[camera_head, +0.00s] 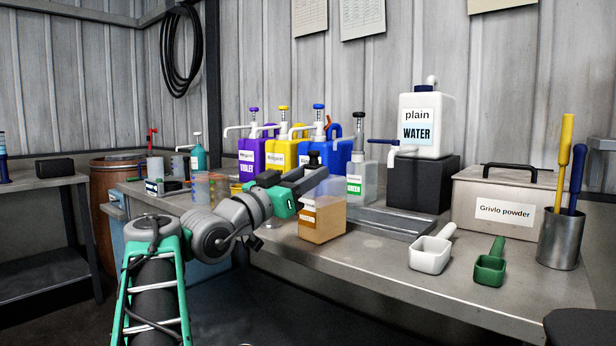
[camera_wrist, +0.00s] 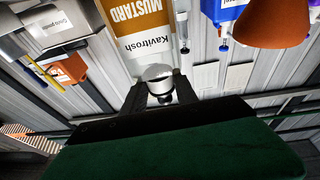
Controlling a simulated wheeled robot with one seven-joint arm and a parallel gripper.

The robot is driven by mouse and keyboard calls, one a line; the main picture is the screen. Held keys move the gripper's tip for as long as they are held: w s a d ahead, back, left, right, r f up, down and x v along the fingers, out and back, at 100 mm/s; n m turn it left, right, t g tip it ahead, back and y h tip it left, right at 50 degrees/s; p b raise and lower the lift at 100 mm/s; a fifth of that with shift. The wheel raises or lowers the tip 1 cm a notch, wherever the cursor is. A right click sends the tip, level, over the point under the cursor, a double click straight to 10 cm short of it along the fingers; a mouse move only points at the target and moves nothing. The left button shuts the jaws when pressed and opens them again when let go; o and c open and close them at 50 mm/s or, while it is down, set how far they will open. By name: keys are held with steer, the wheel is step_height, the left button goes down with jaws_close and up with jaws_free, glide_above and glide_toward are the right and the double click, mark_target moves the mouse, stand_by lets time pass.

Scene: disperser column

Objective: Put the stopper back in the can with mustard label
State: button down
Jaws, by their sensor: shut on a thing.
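The mustard can (camera_head: 322,222) is a translucent canister with brown contents, standing on the bench in front of my gripper. Its mustard label (camera_wrist: 138,15) shows upside down in the wrist view. My gripper (camera_wrist: 157,93) is at the can's top, with its fingers shut on the black and grey stopper (camera_wrist: 159,85). In the head view my gripper (camera_head: 308,183) reaches over the can's top from the left. A black knob, seemingly the stopper (camera_head: 313,158), shows above the fingers. The fingers hide the join, so I cannot tell whether the stopper sits in the neck.
Violet (camera_head: 252,158), yellow (camera_head: 282,153) and blue (camera_head: 325,155) pump canisters stand behind. The green-labelled canister (camera_head: 361,182) is close at the right rear. A white scoop (camera_head: 430,255) and green scoop (camera_head: 490,268) lie right. The bench front between can and scoops is clear.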

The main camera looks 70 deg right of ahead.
steer(key=c, duration=0.9)
jaws_free()
steer(key=shift+o, duration=0.4)
steer(key=o, duration=0.4)
steer(key=shift+r+p, duration=2.7)
steer(key=shift+r, duration=0.85)
steer(key=shift+c, duration=0.4)
